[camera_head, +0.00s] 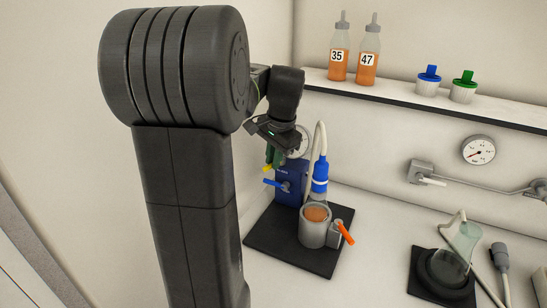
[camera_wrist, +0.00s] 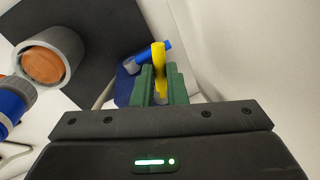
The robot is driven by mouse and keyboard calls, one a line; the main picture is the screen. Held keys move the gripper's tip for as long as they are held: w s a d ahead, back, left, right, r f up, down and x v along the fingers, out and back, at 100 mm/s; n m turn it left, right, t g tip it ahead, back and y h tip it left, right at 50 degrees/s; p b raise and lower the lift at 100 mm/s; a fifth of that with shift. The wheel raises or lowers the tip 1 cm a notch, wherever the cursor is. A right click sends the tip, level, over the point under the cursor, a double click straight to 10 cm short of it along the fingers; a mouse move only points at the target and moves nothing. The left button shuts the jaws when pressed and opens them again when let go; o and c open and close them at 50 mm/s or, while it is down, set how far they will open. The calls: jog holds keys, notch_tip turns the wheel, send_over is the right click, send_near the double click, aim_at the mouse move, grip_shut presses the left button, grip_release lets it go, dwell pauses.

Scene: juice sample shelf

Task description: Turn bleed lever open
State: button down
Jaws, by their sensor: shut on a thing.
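My gripper (camera_head: 273,157) is above the dark blue unit (camera_head: 291,186) on the bench. In the wrist view its green fingers (camera_wrist: 160,87) are shut on a yellow lever (camera_wrist: 158,56), which sticks out between them. The yellow tip also shows in the head view (camera_head: 267,168). A blue lever (camera_head: 271,182) on the front of the unit lies just below the fingers. It shows behind the yellow lever in the wrist view (camera_wrist: 136,62). No label marks which one is the bleed lever. The yellow lever's base is hidden by the fingers.
A grey cup (camera_head: 313,233) with orange contents, an orange lever (camera_head: 346,233) and a blue-collared hose (camera_head: 320,172) stand close by on the black mat (camera_head: 271,240). A gauge (camera_head: 301,141) is behind my gripper. A flask (camera_head: 454,258) stands at the right.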

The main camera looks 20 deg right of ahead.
jog(key=c, duration=1.5)
grip_release()
jog(key=shift+o, duration=0.2)
notch_tip(320, 180, up, 14)
jog(key=s+d, duration=0.1)
jog(key=s, duration=0.1)
jog(key=shift+s+f, duration=0.2)
jog(key=shift+s, duration=0.05)
jog(key=f, duration=0.4)
jog(key=w+f, duration=0.1)
jog(key=f, duration=0.4)
jog(key=w+a+f, duration=0.1)
jog(key=f, duration=0.3)
jog(key=shift+w+f, duration=0.25)
jog(key=shift+f, duration=0.1)
jog(key=shift+r, duration=0.1)
jog(key=shift+w+f+m+b, duration=0.15)
jog(key=shift+f+m+b, duration=0.1)
jog(key=shift+m+b, duration=0.1)
jog(key=shift+w+a+r+m+h+b, duration=0.15)
jog(key=shift+m+b, duration=0.25)
jog(key=shift+m, duration=0.25)
jog(key=shift+w+a+m+h+b, duration=0.15)
jog(key=shift+m+b, duration=0.25)
jog(key=shift+m, duration=0.2)
